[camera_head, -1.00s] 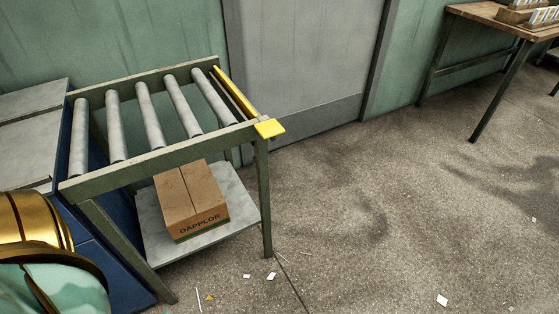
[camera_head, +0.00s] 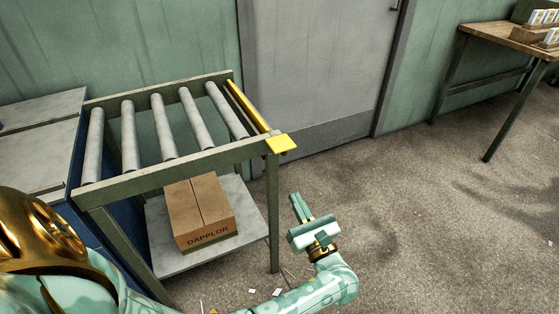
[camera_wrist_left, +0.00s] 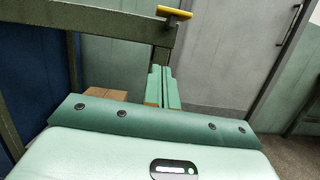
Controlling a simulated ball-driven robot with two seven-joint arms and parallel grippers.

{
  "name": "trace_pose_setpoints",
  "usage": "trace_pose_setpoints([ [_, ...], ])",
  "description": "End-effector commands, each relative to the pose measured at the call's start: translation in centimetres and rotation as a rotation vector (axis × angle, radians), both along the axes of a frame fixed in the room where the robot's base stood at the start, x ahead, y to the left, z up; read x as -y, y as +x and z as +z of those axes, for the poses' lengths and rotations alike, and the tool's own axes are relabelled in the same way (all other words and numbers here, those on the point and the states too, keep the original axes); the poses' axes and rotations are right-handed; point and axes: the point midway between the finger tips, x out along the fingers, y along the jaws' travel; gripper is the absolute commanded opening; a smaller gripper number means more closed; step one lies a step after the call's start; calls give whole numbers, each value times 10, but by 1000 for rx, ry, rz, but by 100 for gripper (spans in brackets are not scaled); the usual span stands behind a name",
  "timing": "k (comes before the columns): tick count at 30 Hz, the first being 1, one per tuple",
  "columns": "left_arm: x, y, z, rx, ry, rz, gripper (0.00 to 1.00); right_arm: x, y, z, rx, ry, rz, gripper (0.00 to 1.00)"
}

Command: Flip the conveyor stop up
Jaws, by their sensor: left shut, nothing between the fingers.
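The conveyor stop is a yellow bar (camera_head: 247,105) along the right end of the roller conveyor (camera_head: 180,158), lying low beside the last roller. A flat yellow tab (camera_head: 282,144) sticks out from its front corner. The tab also shows at the top of the left wrist view (camera_wrist_left: 174,12). My left gripper (camera_head: 297,204) is to the right of the conveyor's front right leg and lower than the tab, apart from both in the picture. Its fingers are together and empty, pointing up; they also show in the left wrist view (camera_wrist_left: 163,86). My right gripper is out of view.
A cardboard box (camera_head: 200,212) sits on the conveyor's lower shelf (camera_head: 180,264). A grey door (camera_head: 315,65) is behind. A wooden table (camera_head: 500,34) stands at the far right. The floor right of the conveyor is open, with a few paper scraps.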

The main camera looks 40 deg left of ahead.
Motion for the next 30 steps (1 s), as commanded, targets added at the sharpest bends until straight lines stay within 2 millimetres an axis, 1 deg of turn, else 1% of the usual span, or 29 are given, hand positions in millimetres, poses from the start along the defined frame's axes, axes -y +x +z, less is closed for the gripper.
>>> trace_pose_setpoints([
  [3,-1,-1,0,35,-33,17,0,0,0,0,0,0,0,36],
  [11,-2,-1,0,32,-28,16,0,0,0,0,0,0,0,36],
  [14,-7,1,1,32,-26,17,0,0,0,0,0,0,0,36],
  [17,-17,5,4,31,-25,17,0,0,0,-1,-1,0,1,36],
  [20,-34,12,9,31,-23,17,0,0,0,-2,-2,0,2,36],
  [27,-81,31,21,31,-23,16,0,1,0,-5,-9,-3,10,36],
  [29,-91,36,24,30,-22,17,0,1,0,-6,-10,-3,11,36],
  [30,-93,36,30,31,-26,15,0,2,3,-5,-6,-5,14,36],
])
